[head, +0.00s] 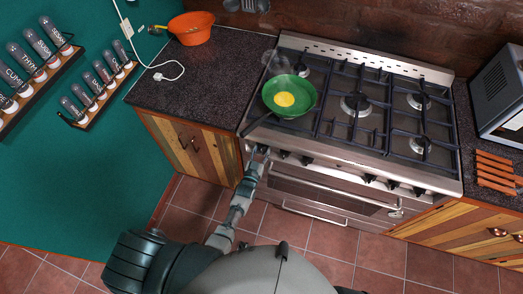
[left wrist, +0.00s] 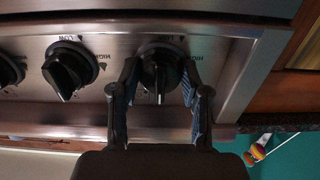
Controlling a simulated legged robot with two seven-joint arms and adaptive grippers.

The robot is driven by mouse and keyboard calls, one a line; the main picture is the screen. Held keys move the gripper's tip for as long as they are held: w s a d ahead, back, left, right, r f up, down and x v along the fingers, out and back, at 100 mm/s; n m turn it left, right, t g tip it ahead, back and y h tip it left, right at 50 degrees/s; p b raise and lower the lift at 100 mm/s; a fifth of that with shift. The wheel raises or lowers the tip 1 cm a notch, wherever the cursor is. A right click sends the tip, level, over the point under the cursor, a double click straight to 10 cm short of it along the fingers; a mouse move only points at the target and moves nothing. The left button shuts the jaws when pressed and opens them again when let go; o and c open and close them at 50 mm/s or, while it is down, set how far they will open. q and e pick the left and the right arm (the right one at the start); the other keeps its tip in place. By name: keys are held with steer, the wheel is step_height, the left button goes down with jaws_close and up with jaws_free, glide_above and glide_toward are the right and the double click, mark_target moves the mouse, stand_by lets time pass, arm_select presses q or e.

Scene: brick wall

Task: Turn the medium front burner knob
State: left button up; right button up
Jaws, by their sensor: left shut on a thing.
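The stove (head: 330,150) has a row of black knobs along its steel front panel. My left gripper (head: 258,153) is at the left end of this panel in the head view. In the left wrist view my left gripper (left wrist: 160,90) has one finger on each side of the end knob (left wrist: 159,72) and is shut on it. That knob's pointer ridge is upright in the picture, and the label above it is partly hidden. The neighbouring knob (left wrist: 68,70) is tilted and marked LOW and HIGH; another knob (left wrist: 10,70) is cut off. My right gripper is not in view.
A green pan (head: 303,103) with an egg sits on the left front of the stove, its handle reaching over the front edge near my gripper. An oven handle (head: 330,190) runs below the panel. An orange bowl (head: 190,36) stands on the left counter.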

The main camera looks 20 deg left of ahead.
arm_select(q)
steer(key=shift+s+d+f, duration=0.1)
steer(key=shift+s+f, duration=0.1)
steer(key=shift+f, duration=0.2)
steer(key=o, duration=1)
steer(key=shift+c, duration=0.2)
steer(key=shift+o, duration=0.8)
steer(key=shift+w, duration=0.1)
steer(key=shift+w+r, duration=0.1)
steer(key=shift+r, duration=0.1)
steer(key=s, duration=1.2)
steer(key=shift+a, duration=0.2)
